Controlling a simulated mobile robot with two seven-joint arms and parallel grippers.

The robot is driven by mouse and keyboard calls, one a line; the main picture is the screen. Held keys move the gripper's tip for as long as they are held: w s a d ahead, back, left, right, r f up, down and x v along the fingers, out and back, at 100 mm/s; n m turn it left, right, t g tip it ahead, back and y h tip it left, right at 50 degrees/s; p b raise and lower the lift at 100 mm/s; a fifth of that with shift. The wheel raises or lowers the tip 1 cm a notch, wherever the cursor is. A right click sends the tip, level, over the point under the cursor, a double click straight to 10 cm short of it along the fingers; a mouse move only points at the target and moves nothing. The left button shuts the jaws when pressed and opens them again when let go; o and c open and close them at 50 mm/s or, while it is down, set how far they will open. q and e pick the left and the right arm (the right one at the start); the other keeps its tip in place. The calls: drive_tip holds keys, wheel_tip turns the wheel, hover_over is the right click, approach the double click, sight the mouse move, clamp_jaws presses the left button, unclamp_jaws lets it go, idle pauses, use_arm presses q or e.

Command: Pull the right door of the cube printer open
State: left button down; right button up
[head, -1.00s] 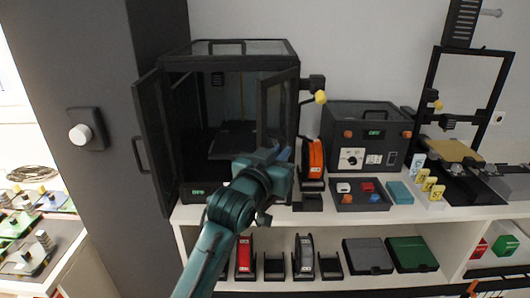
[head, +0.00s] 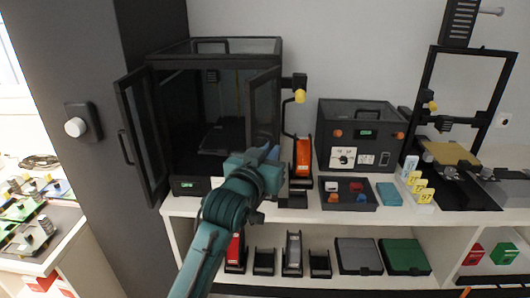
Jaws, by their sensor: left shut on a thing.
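The cube printer (head: 215,47) is a black enclosed box with clear panels, at the left end of the white shelf. Its left door (head: 143,135) is swung wide open, with a bar handle on it. Its right door (head: 263,105) stands partly open, its free edge angled out toward me. My left gripper (head: 268,154) is at the lower part of the right door, shut. The door's handle is hidden behind the gripper, so I cannot see the contact. My right gripper is not in view.
A filament holder with an orange spool (head: 302,155) stands close right of the printer. A black box (head: 361,135), a parts tray (head: 348,204) and an open-frame printer (head: 465,110) stand farther right. A dark tall cabinet (head: 75,75) is close on the left.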

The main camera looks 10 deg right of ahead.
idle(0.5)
use_arm(q)
drive_tip(key=c, duration=1.5)
unclamp_jaws()
